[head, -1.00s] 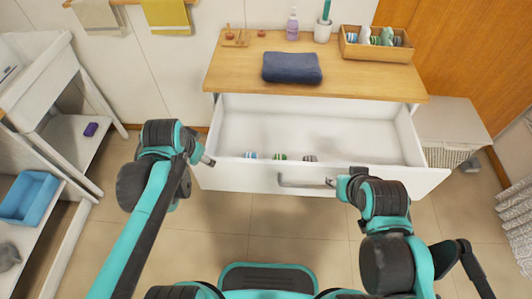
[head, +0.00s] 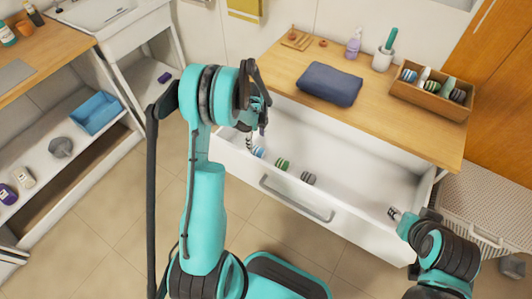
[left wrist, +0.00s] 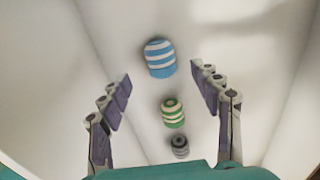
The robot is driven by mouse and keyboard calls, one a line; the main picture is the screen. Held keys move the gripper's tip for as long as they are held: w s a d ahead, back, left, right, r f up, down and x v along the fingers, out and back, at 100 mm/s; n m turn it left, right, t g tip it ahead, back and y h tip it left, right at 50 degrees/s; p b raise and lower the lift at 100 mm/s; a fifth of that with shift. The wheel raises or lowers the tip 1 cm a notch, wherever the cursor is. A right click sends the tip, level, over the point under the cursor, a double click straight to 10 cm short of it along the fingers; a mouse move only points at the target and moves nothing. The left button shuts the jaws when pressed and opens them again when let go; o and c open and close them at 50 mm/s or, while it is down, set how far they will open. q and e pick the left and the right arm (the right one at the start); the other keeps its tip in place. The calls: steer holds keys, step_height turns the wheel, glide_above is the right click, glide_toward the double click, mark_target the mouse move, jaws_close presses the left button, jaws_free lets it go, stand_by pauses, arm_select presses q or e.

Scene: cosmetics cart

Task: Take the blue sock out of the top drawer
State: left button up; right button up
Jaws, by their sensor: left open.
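The top drawer (head: 385,187) is pulled open. Inside, near its front panel, lie a blue striped rolled sock (head: 258,152), a green striped one (head: 282,164) and a grey striped one (head: 308,178), in a row. My left gripper (head: 254,122) is over the left end of the drawer, above and near the blue sock. In the left wrist view, the blue sock (left wrist: 160,58) lies ahead, between the lines of the two open, empty fingers (left wrist: 162,90). The green sock (left wrist: 173,112) and grey sock (left wrist: 180,147) are nearer that view's bottom. My right gripper (head: 394,213) is at the drawer's right front; its fingers are too small to judge.
The wooden top above the drawer holds a folded dark blue towel (head: 330,83), a purple bottle (head: 353,43), a cup (head: 383,59) and a wooden box (head: 432,93) of rolled items. A shelf with a blue bin (head: 95,113) stands at left. The drawer's right part is empty.

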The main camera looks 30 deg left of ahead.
mark_target(257, 148)
arm_select(q)
step_height(257, 148, down, 2)
steer(key=shift+a+f+b, duration=0.1)
steer(key=shift+f+b, duration=0.05)
steer(key=shift+b, duration=0.25)
step_height(257, 148, down, 4)
steer(key=shift+f+b, duration=0.2)
steer(key=shift+b, duration=1.05)
steer(key=shift+f, duration=0.4)
steer(key=shift+r, duration=0.1)
steer(key=shift+c, duration=0.9)
steer(key=c, duration=0.9)
